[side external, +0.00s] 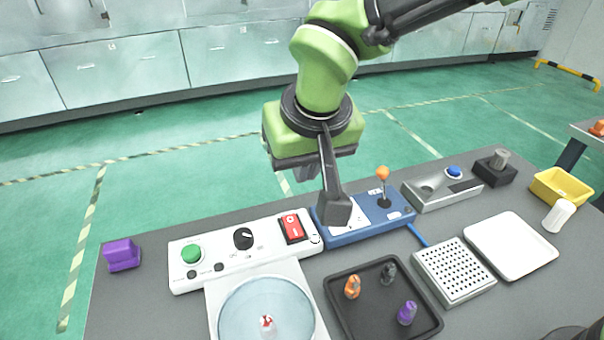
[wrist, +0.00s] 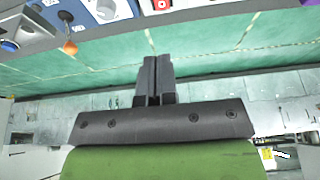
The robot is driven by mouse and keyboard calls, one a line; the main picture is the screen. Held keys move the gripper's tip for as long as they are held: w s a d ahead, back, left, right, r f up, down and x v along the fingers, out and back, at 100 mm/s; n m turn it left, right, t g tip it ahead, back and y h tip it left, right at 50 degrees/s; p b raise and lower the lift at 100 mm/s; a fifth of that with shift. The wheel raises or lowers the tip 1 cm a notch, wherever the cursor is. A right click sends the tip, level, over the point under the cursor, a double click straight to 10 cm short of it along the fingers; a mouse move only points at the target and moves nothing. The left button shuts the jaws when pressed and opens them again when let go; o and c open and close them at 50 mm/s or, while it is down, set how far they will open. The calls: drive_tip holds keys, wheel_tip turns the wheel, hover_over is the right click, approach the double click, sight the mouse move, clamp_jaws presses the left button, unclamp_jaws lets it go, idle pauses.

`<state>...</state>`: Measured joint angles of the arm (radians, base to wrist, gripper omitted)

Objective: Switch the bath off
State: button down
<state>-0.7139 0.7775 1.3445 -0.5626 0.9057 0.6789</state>
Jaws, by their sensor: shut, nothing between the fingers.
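The bath is a round, clear bluish vessel (side external: 240,310) on a white base at the front, with a small red-and-white item (side external: 267,322) inside. Behind it a white control panel (side external: 215,267) carries a green button (side external: 191,253), a black knob (side external: 243,238) and a red rocker switch (side external: 292,228). The rocker's position is too small to tell. The switch is cut by the top edge of the wrist view (wrist: 162,4). My gripper (side external: 305,175) is above and behind the panel, apart from it. Its fingers are together and empty in the wrist view (wrist: 153,62).
Right of the panel stands a blue box (side external: 370,221) with an orange-knobbed lever (side external: 382,174). A black tray (side external: 345,315) holds several small castings. Further right are a perforated block (side external: 455,275), a white tray (side external: 510,245) and a yellow bin (side external: 560,188). A purple block (side external: 122,254) sits left.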

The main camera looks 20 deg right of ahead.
sight(293, 217)
drive_tip(key=shift+w+r, duration=0.2)
drive_tip(key=shift+w, duration=0.15)
drive_tip(key=shift+f, duration=0.1)
drive_tip(key=x, duration=1.3)
drive_tip(key=shift+s+f, duration=0.2)
drive_tip(key=shift+f, duration=0.3)
